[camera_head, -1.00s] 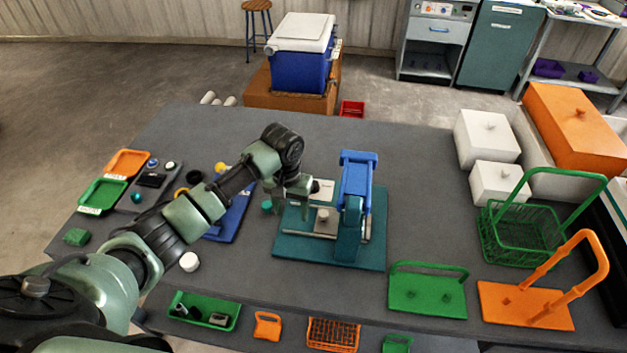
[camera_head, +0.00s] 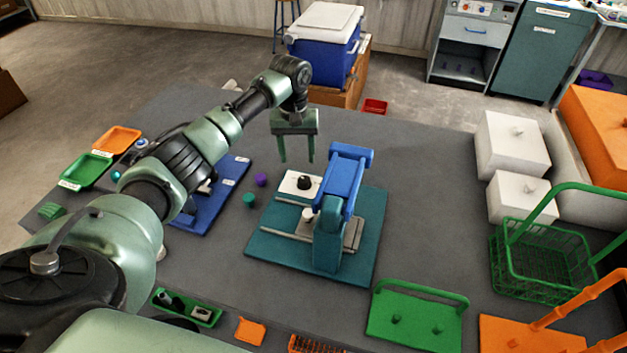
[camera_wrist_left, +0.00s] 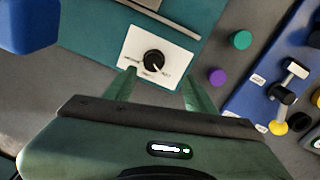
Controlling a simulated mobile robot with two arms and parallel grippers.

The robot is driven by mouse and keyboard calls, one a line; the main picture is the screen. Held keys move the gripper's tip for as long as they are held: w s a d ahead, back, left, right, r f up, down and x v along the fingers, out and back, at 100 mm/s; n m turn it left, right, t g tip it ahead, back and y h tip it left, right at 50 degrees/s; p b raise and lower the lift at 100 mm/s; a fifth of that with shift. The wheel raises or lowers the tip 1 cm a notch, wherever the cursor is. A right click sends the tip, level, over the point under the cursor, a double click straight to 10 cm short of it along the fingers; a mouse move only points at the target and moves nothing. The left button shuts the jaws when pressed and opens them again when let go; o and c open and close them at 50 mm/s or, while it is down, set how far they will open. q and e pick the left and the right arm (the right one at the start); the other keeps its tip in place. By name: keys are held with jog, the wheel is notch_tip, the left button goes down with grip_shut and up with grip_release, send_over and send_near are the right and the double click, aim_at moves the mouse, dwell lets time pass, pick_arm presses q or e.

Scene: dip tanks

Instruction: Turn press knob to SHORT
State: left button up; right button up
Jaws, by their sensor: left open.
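The press (camera_head: 330,235) has a blue top arm and a teal base on the table. Its black knob (camera_head: 304,182) sits on a white label plate (camera_head: 291,180) at the back left of the base. In the left wrist view the knob (camera_wrist_left: 153,60) shows on its plate (camera_wrist_left: 172,47), with small words around it too blurred to read surely. My left gripper (camera_head: 297,160) is open and empty, pointing down above and behind the knob. Its two green fingers (camera_wrist_left: 158,80) flank the knob's lower side in the wrist view, not touching it. My right gripper is not in view.
A teal cap (camera_head: 249,200) and a purple cap (camera_head: 261,179) lie left of the press. A blue board (camera_head: 215,205) with parts is further left. A green rack (camera_head: 415,318) and a green basket (camera_head: 540,262) stand to the right.

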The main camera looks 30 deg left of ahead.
aim_at(304, 179)
pick_arm(q)
jog(key=f, duration=0.1)
jog(key=w+d+f, duration=0.1)
jog(key=shift+w+f, duration=0.3)
jog(key=shift+f, duration=0.05)
jog(key=f, duration=0.3)
jog(key=f+p, duration=0.1)
jog(key=f, duration=0.1)
jog(key=shift+s+a+f, duration=0.1)
jog(key=shift+s+f, duration=0.15)
jog(key=shift+f, duration=0.1)
jog(key=shift+w+f, duration=0.15)
jog(key=shift+f, duration=0.25)
jog(key=c, duration=0.3)
grip_shut()
